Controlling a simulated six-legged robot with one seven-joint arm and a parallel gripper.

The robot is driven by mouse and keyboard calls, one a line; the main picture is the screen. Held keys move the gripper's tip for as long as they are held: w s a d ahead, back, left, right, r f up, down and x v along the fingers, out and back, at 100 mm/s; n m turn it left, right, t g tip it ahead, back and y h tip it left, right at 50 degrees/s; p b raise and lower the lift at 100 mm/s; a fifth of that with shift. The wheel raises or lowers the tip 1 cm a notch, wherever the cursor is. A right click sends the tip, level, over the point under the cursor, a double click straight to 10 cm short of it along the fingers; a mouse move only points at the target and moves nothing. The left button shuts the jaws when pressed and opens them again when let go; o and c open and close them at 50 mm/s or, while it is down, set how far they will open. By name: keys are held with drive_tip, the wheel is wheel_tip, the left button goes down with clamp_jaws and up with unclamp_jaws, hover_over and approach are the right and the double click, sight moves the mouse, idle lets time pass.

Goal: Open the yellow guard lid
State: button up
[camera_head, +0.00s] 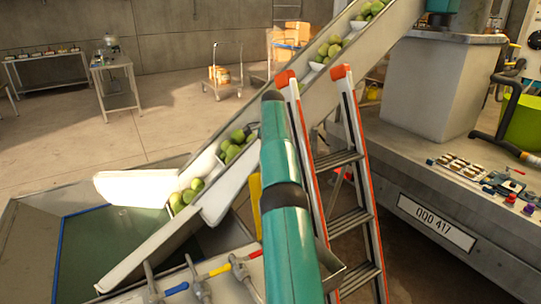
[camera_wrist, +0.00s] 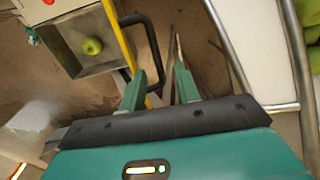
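A narrow yellow strip (camera_wrist: 122,42), which looks like the guard lid seen nearly edge-on, shows in the wrist view along the right side of a metal box. A black U-shaped handle (camera_wrist: 153,45) stands out from it to the right. My gripper (camera_wrist: 161,70) has its two green fingers apart. The lower end of the handle appears between the fingers in the picture; I cannot tell the depth or whether they touch. In the head view, a small yellow piece (camera_head: 255,205) shows beside my teal arm, which hides my gripper and most of that area.
The metal box (camera_wrist: 75,65) holds a green apple (camera_wrist: 92,46). A conveyor (camera_head: 155,235) carrying green apples slopes up to the right. A stepladder (camera_head: 352,130) stands close to my arm. The trailer bed (camera_head: 400,180) lies to the right; pipes (camera_wrist: 290,50) run on the wrist view's right.

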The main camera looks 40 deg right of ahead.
drive_tip(key=shift+s+r, duration=0.1)
drive_tip(key=shift+r, duration=0.75)
drive_tip(key=shift+a+r, duration=0.15)
drive_tip(key=a+r+n+t, duration=0.1)
drive_tip(key=a+r+n, duration=0.3)
drive_tip(key=a+r, duration=0.75)
drive_tip(key=s+a+r+n+t, duration=0.1)
drive_tip(key=s+a+r+n, duration=0.15)
drive_tip(key=a, duration=0.45)
drive_tip(key=s+a+r+n, duration=0.1)
drive_tip(key=s+a+n, duration=0.1)
drive_tip(key=s+a, duration=0.3)
drive_tip(key=s+a+r+n+t, duration=0.1)
drive_tip(key=s+a+n, duration=0.15)
drive_tip(key=a, duration=0.55)
drive_tip(key=s+a+f+n, duration=0.3)
drive_tip(key=s+a+f, duration=0.1)
drive_tip(key=s, duration=0.3)
drive_tip(key=s+a+f+n+t, duration=0.1)
drive_tip(key=s+a+f+n, duration=0.2)
drive_tip(key=s+a+f, duration=0.2)
drive_tip(key=s+a+f+n, duration=0.3)
drive_tip(key=s+a, duration=0.3)
drive_tip(key=s, duration=0.3)
drive_tip(key=shift+s+a+f+n+t, duration=0.15)
drive_tip(key=shift+a+f+n+t, duration=0.2)
drive_tip(key=shift+f, duration=0.35)
